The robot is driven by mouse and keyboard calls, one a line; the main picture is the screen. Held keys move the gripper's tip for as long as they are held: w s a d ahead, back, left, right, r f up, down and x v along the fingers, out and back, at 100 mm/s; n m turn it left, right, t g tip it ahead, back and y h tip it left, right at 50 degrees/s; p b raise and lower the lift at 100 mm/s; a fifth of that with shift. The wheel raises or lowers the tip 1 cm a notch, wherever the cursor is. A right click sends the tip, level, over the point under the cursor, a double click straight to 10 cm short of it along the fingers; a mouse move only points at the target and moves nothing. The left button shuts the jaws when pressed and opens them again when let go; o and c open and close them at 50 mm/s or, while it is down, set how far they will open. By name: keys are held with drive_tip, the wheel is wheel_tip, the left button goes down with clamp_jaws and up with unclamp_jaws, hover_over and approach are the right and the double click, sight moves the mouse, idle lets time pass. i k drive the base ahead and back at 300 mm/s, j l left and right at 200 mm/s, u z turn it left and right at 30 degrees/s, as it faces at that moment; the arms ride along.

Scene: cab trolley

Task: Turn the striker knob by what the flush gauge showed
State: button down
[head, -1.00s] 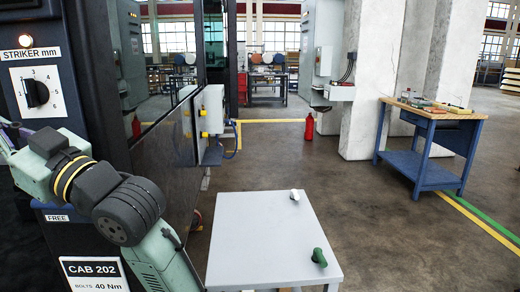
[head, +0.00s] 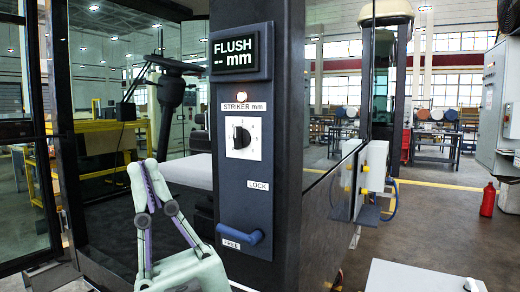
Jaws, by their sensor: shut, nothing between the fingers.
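The striker knob (head: 241,138) is a black knob on a white numbered dial, under a "STRIKER mm" label on the dark cab post. Its pointer setting is too small to read. Above it, the flush gauge display (head: 240,51) shows "FLUSH mm" with only small dashes and no legible number. My gripper (head: 144,166), mint green with purple links, points upward at the left of the post. It is shut and empty, lower than the knob and apart from it in the picture.
A blue lever handle (head: 241,235) is at the "FREE" mark, below "LOCK". A grey trolley top (head: 415,278) stands at lower right, with a red bottle (head: 488,199) behind. Floor is open between.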

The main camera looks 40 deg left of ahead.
sight(242, 138)
drive_tip(key=u, duration=1.3)
